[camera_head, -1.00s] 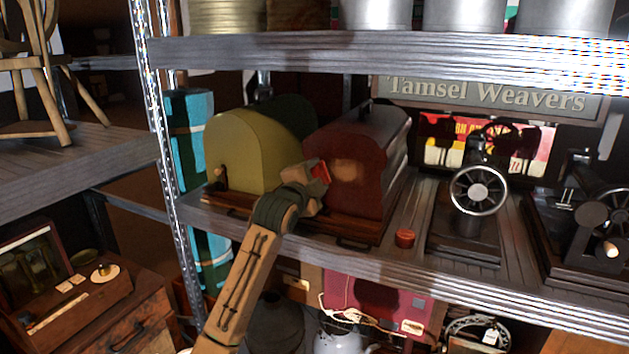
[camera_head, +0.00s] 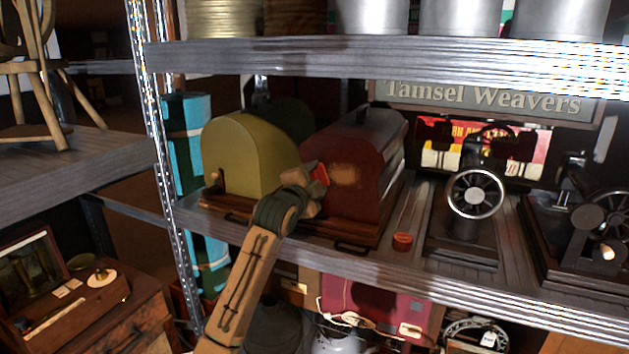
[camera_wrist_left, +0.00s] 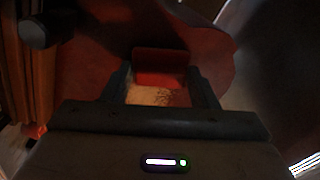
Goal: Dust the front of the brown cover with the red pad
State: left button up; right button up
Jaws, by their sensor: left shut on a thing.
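The brown cover (camera_head: 366,207) stands on the middle shelf, its front face towards me. A pale dusty patch (camera_head: 346,174) shows on the front. My left gripper (camera_head: 314,184) is shut on the red pad (camera_head: 320,172), at the left part of the cover's front. In the left wrist view the red pad (camera_wrist_left: 160,68) sits between the fingers, with the dusty patch (camera_wrist_left: 150,96) close by it. Whether the pad touches the cover, I cannot tell. My right gripper is out of view.
A yellow-green cover (camera_head: 240,155) stands left of the brown one. A small red-orange round object (camera_head: 402,241) lies on the shelf to the right. Sewing machines (camera_head: 474,195) stand further right. The upper shelf edge (camera_head: 380,55) runs overhead, and a metal post (camera_head: 152,130) is at the left.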

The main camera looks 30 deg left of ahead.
pick_arm(q)
jog(key=shift+w, duration=0.45)
